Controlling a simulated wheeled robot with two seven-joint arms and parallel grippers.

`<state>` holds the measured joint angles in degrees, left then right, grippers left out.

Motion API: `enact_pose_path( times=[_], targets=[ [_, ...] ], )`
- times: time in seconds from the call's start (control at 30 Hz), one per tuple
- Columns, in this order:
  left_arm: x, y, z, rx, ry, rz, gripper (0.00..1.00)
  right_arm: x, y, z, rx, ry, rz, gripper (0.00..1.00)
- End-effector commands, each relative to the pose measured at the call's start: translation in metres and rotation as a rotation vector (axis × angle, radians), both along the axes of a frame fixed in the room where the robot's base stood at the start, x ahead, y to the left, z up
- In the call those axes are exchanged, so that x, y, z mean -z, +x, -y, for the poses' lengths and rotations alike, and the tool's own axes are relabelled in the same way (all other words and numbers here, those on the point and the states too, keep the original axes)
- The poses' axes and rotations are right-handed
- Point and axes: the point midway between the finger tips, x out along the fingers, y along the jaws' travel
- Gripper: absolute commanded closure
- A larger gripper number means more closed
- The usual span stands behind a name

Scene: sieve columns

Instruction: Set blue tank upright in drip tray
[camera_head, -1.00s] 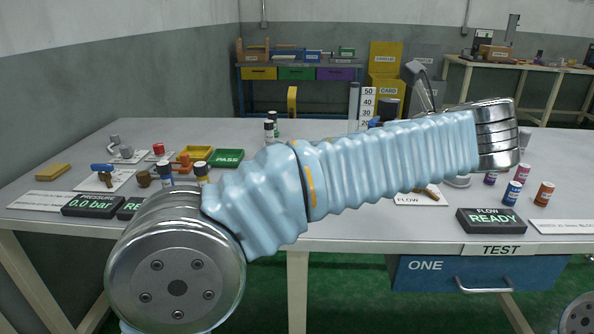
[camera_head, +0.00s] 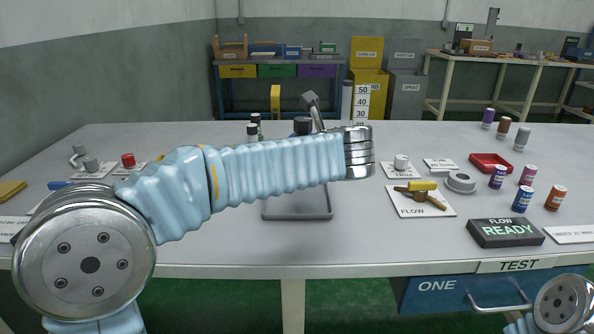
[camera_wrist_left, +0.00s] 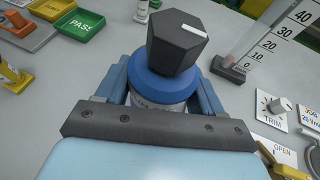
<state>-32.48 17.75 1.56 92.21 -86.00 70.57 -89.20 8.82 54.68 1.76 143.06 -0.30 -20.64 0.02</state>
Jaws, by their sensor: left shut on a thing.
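The blue tank (camera_head: 302,132) shows in the head view as a dark cap and a blue collar above my left forearm; its lower body is hidden. In the left wrist view the tank (camera_wrist_left: 163,88), with its black six-sided cap, sits between the two fingers of my left gripper (camera_wrist_left: 162,97), which is shut on it. In the head view that gripper is hidden behind my wrist. The grey drip tray (camera_head: 298,217) lies on the table, its rear part covered by my arm. Whether the tank's base touches the tray cannot be seen. My right gripper is out of view.
A scale post (camera_head: 361,98) and a grey rod with an angled head (camera_head: 311,102) stand near the tank. To the right are a FLOW card with a yellow-handled valve (camera_head: 420,193), a READY display (camera_head: 505,233), a red tray (camera_head: 490,162) and several small bottles. Front centre is clear.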

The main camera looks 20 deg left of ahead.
Motion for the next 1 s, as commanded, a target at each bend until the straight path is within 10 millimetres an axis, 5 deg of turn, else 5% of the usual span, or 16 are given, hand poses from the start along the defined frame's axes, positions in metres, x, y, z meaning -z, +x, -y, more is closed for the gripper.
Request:
enact_pose_path(
  times=[0.27, 0.43, 0.8, 0.83, 1.0],
  targets=[
    [0.018, 0.006, -0.015, -0.001, 0.0, 0.001, 0.81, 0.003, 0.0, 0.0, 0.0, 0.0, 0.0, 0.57],
    [0.045, 0.006, -0.015, 0.0, 0.001, 0.0, 0.81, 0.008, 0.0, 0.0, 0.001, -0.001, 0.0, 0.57],
    [0.051, 0.006, -0.014, 0.001, 0.0, 0.002, 0.81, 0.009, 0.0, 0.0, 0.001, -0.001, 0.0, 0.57],
    [0.051, 0.006, -0.014, 0.0, 0.0, 0.001, 0.3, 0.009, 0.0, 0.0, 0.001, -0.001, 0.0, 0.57],
    [0.05, 0.006, -0.014, 0.0, 0.0, 0.001, 0.07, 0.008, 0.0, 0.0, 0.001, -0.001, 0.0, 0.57]
  ],
)
